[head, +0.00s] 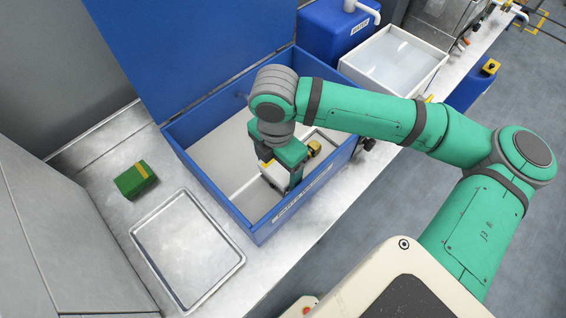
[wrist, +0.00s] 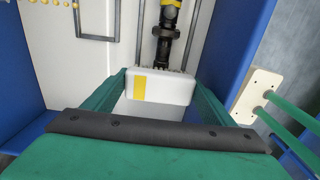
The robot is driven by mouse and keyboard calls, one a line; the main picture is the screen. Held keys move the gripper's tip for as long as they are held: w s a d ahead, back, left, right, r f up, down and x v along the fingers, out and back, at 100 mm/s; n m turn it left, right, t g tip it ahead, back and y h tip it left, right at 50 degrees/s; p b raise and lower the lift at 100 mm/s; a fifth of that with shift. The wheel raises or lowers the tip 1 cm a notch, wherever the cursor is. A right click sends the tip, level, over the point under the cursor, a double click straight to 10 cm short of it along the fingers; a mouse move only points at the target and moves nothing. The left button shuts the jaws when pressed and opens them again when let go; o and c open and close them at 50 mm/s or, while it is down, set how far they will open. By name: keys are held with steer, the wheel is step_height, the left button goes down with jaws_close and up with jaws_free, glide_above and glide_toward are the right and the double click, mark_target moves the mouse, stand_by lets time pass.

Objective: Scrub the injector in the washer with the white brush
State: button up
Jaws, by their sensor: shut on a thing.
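The blue washer (head: 188,158) stands open on the bench with its lid raised. My gripper (head: 282,184) reaches down inside it, near its right front corner. In the wrist view my gripper (wrist: 160,92) is shut on the white brush (wrist: 172,88), a white block with a yellow stripe. The injector (wrist: 166,38), black with a yellow end, lies in the washer just beyond the brush. The brush's far edge is at the injector's near end; I cannot tell whether they touch. In the head view the injector's yellow part (head: 314,148) shows beside my gripper, the rest mostly hidden.
A green block with a yellow stripe (head: 136,180) and an empty metal tray (head: 187,250) lie left of the washer. A blue water container (head: 335,30) and a white bin (head: 395,58) stand behind it. The washer walls surround my gripper closely.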

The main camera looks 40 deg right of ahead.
steer(key=shift+w+d+f, duration=0.1)
steer(key=shift+w+d, duration=0.1)
steer(key=shift+d, duration=1.6)
steer(key=shift+s+a, duration=0.15)
steer(key=shift+a, duration=0.75)
steer(key=shift+s+a, duration=0.1)
steer(key=shift+a, duration=0.8)
steer(key=shift+w+d+f, duration=0.1)
steer(key=shift+w+d, duration=0.05)
steer(key=shift+d, duration=1.65)
steer(key=shift+a, duration=1.8)
